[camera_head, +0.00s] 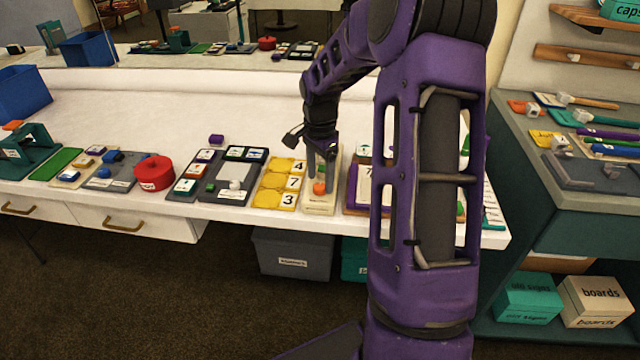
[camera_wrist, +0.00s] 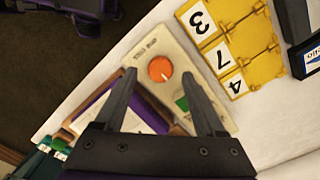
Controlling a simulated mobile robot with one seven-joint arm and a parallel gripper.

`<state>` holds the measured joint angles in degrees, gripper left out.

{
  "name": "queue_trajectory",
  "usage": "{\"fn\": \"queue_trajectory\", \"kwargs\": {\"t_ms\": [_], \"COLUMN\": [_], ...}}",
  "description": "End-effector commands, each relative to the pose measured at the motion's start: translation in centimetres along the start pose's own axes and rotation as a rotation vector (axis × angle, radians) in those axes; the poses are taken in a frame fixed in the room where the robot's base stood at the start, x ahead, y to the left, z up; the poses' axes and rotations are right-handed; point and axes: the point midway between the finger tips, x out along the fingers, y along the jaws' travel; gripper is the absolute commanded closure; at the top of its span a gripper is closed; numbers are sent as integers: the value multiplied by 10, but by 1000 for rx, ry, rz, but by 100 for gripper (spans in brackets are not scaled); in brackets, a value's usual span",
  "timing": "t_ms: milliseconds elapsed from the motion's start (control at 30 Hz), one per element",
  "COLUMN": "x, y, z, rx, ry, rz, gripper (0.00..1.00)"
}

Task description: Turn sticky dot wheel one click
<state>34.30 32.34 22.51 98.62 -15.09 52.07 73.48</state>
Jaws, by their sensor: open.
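The dot wheel appears to be the round orange dial (camera_wrist: 160,69) with a pale pointer line, on a cream board (camera_wrist: 150,47) with small lettering I cannot read. In the head view the orange dial (camera_head: 319,188) shows at the board's front half, below my gripper (camera_head: 322,168). In the wrist view my gripper (camera_wrist: 158,76) is open and empty, with its fingertips apart on either side of the dial in the picture. I cannot tell how high the fingertips are above it.
A yellow number panel reading 4, 7, 3 (camera_head: 280,184) lies close on the left. A brown-framed board with purple (camera_wrist: 108,110) lies close on the other side, partly behind my arm in the head view. A red round case (camera_head: 154,172) sits farther left.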

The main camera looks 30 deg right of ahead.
Motion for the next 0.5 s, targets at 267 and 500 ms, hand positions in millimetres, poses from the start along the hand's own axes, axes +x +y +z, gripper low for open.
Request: {"fn": "queue_trajectory", "kwargs": {"t_ms": [267, 500], "x": [17, 17], "y": [0, 0], "z": [0, 0], "rx": [0, 0], "ry": [0, 0], "rz": [-1, -1], "gripper": [28, 32]}}
